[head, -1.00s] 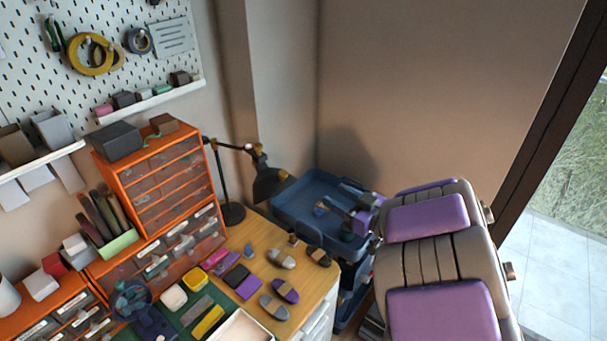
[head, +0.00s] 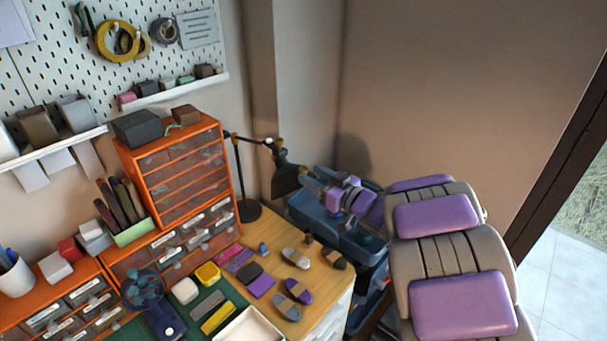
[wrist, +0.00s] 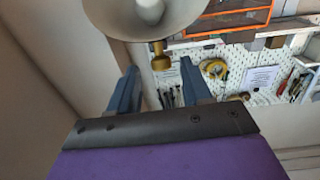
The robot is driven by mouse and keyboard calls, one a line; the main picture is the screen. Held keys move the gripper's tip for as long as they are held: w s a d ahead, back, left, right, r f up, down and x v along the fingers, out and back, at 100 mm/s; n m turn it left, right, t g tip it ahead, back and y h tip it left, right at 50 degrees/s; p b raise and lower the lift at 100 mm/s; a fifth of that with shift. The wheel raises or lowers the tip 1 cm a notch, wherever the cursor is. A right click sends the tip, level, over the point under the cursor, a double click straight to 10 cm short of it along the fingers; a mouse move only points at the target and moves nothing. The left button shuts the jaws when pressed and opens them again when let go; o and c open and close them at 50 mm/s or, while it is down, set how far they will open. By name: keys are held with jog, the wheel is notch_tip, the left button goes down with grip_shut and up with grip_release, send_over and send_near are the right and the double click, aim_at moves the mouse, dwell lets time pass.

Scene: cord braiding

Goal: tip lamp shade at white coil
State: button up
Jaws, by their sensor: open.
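The desk lamp's dark shade (head: 286,180) hangs from a thin black arm at the back of the wooden desk. In the wrist view its pale bowl (wrist: 188,14) fills the top, with a bulb inside and a brass knob (wrist: 160,56) below. My gripper (head: 308,180) is just right of the shade. In the wrist view, the two blue-grey fingers of my gripper (wrist: 159,68) stand apart, with the knob seen between their tips. I cannot tell whether they touch it. I cannot pick out a white coil in either view.
A blue tray cart (head: 345,238) stands below my arm, right of the desk (head: 262,250). Orange drawers (head: 185,170) stand left of the lamp. Several small blocks and shoe-like pieces lie on the desk.

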aim_at(303, 168)
jog(key=shift+b+x, duration=0.35)
jog(key=shift+x, duration=1.85)
grip_shut()
